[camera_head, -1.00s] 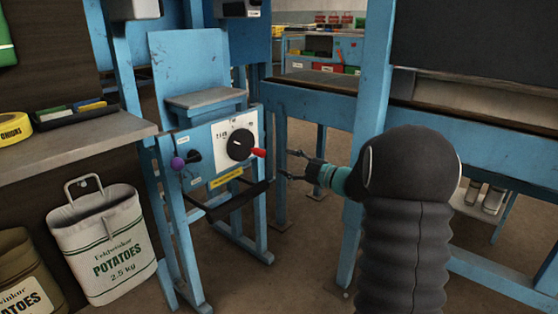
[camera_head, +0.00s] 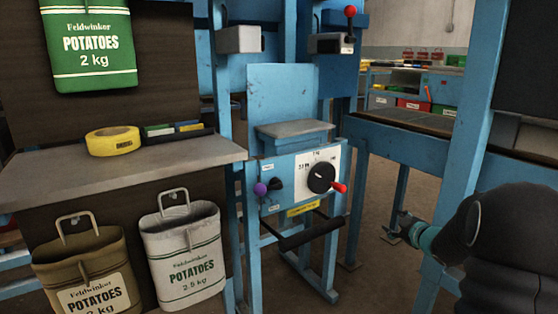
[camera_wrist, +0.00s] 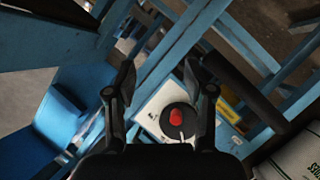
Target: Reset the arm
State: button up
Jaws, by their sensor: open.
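My gripper (camera_wrist: 160,85) is open and empty in the wrist view, its two fingers spread apart. Between and beyond them is the black dial with its red-tipped handle (camera_wrist: 176,117), apart from the fingers. In the head view my gripper (camera_head: 399,226) is at the right, beside a blue post, with its fingers partly hidden or too small to read. The dial (camera_head: 320,178) is on the white plate of the blue machine, left of my gripper, with its red tip (camera_head: 340,188) pointing right and slightly down.
A purple knob (camera_head: 260,189) is left of the dial. A grey shelf (camera_head: 190,158) holds a yellow tape roll (camera_head: 112,141). A white potato sack (camera_head: 183,252) and a brown sack (camera_head: 88,273) hang below it; a green sack (camera_head: 92,45) hangs above. A blue post (camera_head: 465,150) stands near my arm.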

jog(key=s+d+f+m+g+h, duration=0.2)
jog(key=s+d+m+h, duration=0.2)
jog(key=s+a+r+m+g+h+p, duration=0.2)
jog(key=s+m+g, duration=0.35)
jog(key=s, duration=0.75)
jog(key=s+a+r+y+p, duration=0.1)
jog(key=s+a+r+p, duration=0.1)
jog(key=s+a+r, duration=0.2)
jog(key=s+a+r+g+y+p, duration=0.1)
jog(key=s+a+r, duration=0.4)
jog(key=s+a, duration=0.6)
jog(key=s+a+r+m+y+p, duration=0.1)
jog(key=s+a+r+y+p, duration=0.1)
jog(key=s+a+r+p, duration=0.2)
jog(key=s+a, duration=0.3)
jog(key=s, duration=0.2)
jog(key=shift+s+a+r, duration=0.3)
jog(key=shift+r, duration=0.1)
